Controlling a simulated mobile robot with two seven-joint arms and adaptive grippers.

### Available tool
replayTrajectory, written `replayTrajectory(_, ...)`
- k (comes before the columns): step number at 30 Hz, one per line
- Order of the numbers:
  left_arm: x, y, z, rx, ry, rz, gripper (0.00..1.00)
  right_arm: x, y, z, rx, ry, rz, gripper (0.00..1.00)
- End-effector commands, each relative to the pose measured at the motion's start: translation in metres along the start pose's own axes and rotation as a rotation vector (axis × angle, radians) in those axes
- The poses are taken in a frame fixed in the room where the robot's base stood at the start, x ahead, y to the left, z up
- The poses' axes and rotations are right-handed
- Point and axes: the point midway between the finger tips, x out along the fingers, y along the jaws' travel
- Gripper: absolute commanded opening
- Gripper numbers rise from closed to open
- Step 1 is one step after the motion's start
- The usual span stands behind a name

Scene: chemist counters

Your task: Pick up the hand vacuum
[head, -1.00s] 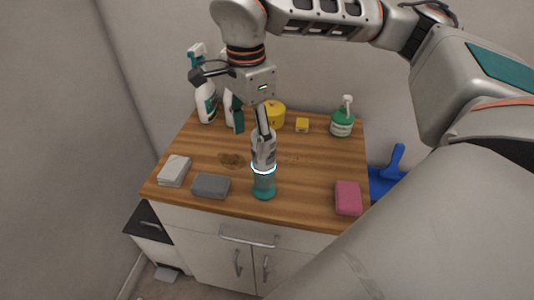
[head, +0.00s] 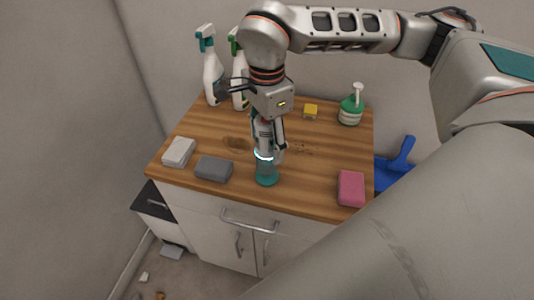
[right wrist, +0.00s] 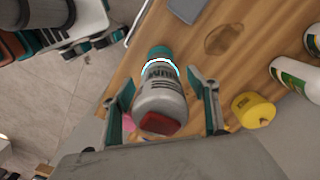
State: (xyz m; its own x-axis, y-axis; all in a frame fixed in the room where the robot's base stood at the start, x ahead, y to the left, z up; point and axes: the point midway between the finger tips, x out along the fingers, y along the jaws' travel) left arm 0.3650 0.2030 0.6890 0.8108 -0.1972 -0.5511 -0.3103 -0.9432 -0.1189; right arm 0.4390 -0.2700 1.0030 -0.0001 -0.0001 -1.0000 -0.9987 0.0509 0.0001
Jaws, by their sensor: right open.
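In the right wrist view the hand vacuum (right wrist: 160,98) sits between the two open fingers of my right gripper (right wrist: 165,105), with a gap visible on the right. A dark red patch shows on its near end. I cannot tell whether either finger touches it.
A grey block (head: 214,168) lies close left of the vacuum, with a white block (head: 179,152) beyond it. A pink sponge (head: 351,188) is at the right.

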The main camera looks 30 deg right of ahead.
Motion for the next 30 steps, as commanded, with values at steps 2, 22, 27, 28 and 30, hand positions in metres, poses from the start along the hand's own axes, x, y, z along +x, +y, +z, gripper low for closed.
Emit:
replayTrajectory(2, 0.000, 0.000, -0.001, 0.000, 0.001, 0.000, 0.40, 0.008, 0.000, 0.000, 0.000, -0.001, 0.002, 0.59)
replayTrajectory(22, 0.000, 0.002, 0.003, -0.002, -0.007, 0.002, 0.40, 0.010, -0.001, 0.000, 0.000, -0.001, -0.002, 0.18)
replayTrajectory(27, 0.000, 0.002, 0.003, -0.002, -0.006, 0.002, 0.40, 0.007, -0.001, 0.000, 0.000, -0.001, -0.004, 0.18)
replayTrajectory(28, 0.000, 0.002, 0.003, -0.002, -0.006, 0.002, 0.40, 0.005, -0.002, 0.000, 0.000, -0.002, -0.005, 0.18)
replayTrajectory(30, 0.001, 0.002, 0.003, -0.002, -0.006, 0.002, 0.40, -0.002, -0.002, 0.000, 0.000, -0.002, -0.006, 0.18)
